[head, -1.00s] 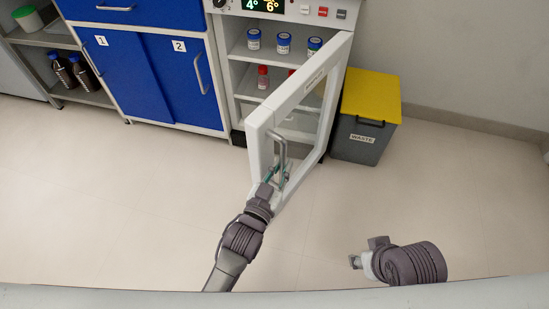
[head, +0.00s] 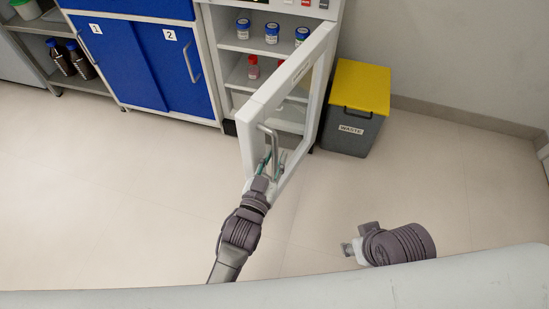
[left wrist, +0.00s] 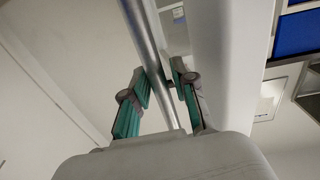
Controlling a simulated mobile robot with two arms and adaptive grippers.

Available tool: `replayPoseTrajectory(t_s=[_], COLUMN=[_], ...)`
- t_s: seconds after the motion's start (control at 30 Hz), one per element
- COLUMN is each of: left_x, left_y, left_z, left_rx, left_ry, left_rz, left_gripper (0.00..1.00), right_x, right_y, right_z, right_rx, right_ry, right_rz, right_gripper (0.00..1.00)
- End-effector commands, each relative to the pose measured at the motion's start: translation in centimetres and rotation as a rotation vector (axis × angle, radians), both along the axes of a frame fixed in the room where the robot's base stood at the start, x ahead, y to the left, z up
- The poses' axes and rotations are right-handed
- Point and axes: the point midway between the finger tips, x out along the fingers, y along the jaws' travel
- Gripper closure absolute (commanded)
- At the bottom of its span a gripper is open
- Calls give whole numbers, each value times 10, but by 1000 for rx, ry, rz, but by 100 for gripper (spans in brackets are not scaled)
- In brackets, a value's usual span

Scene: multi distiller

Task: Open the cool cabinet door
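The cool cabinet (head: 232,75) stands at the top middle of the head view, and its door is swung wide open toward me. The door (head: 252,137) has a white frame with a clear pane and a vertical metal handle (head: 274,150). The handle also runs between the fingers in the left wrist view (left wrist: 145,35). My left gripper (head: 266,166) is at the handle's lower part; its teal fingers (left wrist: 162,84) close in on the bar from both sides. My right gripper (head: 347,248) hangs away from the door at lower right; its fingers are too small to judge.
Blue-lidded jars (head: 272,33) and a red bottle (head: 253,67) stand on the cabinet shelves. A grey waste bin (head: 345,138) with a yellow lid stands right of the door. A blue cupboard (head: 140,65) is at left. The floor (head: 110,200) left of the door is clear.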

Motion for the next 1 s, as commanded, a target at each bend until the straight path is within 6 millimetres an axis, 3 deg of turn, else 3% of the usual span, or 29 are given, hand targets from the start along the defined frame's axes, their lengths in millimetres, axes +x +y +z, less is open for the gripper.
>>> replayPoseTrajectory(t_s=[0.47,0.8,1.0], left_x=[-9,-72,-100], left_y=[4,33,46], left_z=[-2,-3,-2], left_rx=[1,2,0], left_ry=[4,6,3], left_rz=[0,-1,0], left_gripper=[59,59,59], right_x=[1,1,0], right_y=[0,0,0], right_z=[1,0,0], right_rx=[2,1,1], right_ry=[-4,-2,-2], right_rz=[-1,-1,-1], right_gripper=[60,60,60])
